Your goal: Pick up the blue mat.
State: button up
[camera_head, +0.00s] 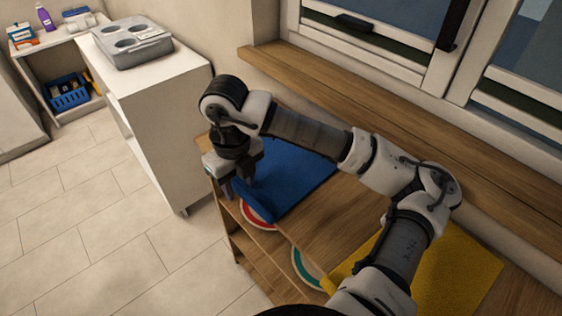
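The blue mat (300,177) lies on a wooden shelf unit's top below the window. Its left edge looks bent upward in a darker strip beside my gripper. My gripper (238,190) points down at that left edge, with its fingers seen on either side of the raised corner. The fingers look apart, but I cannot tell whether they press on the mat. Part of the mat's far side is hidden behind my arm.
A yellow mat (462,268) lies at the right of the wooden top (335,215). A red-and-white ring (256,217) and a teal ring (304,268) show near the front edge. The window sill (345,95) runs behind.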

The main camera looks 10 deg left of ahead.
jog(key=shift+c, duration=0.3)
grip_shut()
jog(key=shift+r, duration=0.1)
